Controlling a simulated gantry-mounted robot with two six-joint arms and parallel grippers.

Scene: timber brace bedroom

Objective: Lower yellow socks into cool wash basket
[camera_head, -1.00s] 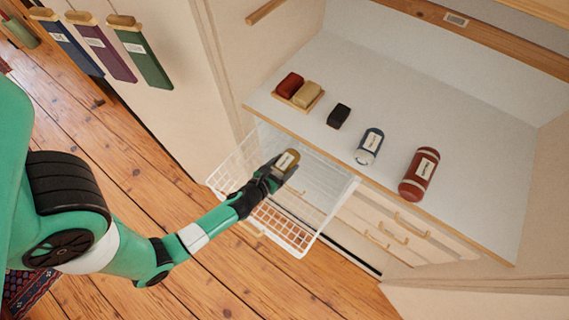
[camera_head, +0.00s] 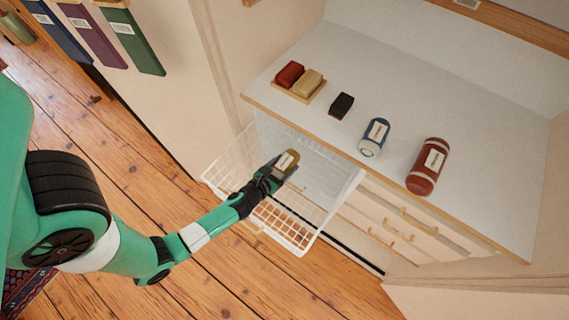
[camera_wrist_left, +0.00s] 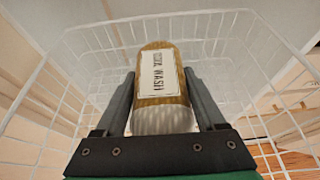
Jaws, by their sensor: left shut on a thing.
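The yellow socks (camera_head: 288,159) are a mustard roll with a white label; it reads "COOL WASH" in the left wrist view (camera_wrist_left: 159,75). My left gripper (camera_head: 277,170) is shut on the roll, one finger along each side. The basket (camera_head: 299,249) is white wire and sticks out below the counter. It surrounds the socks and gripper in the left wrist view (camera_wrist_left: 262,92). The socks are over or within its opening; their exact height and any contact with its floor cannot be told. My right gripper is not in view.
The counter (camera_head: 430,105) overhangs the basket's back. On it are a tray with red and tan rolls (camera_head: 308,82), a black roll (camera_head: 341,105), a blue roll (camera_head: 374,137) and a red roll (camera_head: 428,167). Wooden floor (camera_head: 110,150) is open at left.

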